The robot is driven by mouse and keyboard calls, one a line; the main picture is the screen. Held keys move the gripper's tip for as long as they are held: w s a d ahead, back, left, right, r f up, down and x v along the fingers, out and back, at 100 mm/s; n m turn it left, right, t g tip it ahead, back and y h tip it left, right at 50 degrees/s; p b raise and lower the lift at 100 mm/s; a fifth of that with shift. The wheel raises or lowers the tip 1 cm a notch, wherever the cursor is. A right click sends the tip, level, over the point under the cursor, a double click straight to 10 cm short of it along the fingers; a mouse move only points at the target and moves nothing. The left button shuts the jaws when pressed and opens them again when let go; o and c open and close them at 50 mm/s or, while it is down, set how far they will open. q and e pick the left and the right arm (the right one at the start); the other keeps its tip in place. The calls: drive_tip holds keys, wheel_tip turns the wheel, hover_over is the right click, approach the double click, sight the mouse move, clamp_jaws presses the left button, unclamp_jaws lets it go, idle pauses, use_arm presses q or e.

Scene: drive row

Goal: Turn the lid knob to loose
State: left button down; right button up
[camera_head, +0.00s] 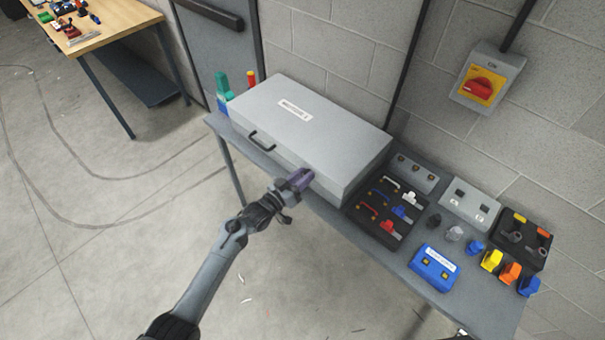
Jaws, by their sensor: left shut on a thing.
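A large grey metal case (300,135) with a closed lid and a white label stands on the grey bench. A black handle (261,141) is on its front side. My left gripper (303,178) reaches the case's front face, right of the handle, just below the lid edge. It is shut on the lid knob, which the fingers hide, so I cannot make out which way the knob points. My right gripper is not in view.
Right of the case are a black tray (373,224) of coloured levers, grey switch boxes, a blue box (434,267) and several coloured plugs. A red rotary switch (478,88) is on the wall.

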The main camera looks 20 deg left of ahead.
use_arm(q)
drive_tip(key=n+p, duration=0.2)
drive_tip(key=n, duration=0.3)
drive_tip(key=shift+a+n, duration=0.1)
drive_tip(key=shift+n, duration=0.2)
drive_tip(key=n+p, duration=0.1)
drive_tip(key=n, duration=0.2)
drive_tip(key=shift+n+p, duration=0.35)
drive_tip(key=shift+n, duration=0.45)
drive_tip(key=shift+f, duration=0.1)
drive_tip(key=c, duration=0.8)
unclamp_jaws()
drive_tip(key=shift+s, duration=0.1)
drive_tip(key=p+v, duration=0.1)
drive_tip(key=v, duration=0.9)
drive_tip(key=shift+s+a, duration=0.2)
drive_tip(key=shift+s, duration=0.05)
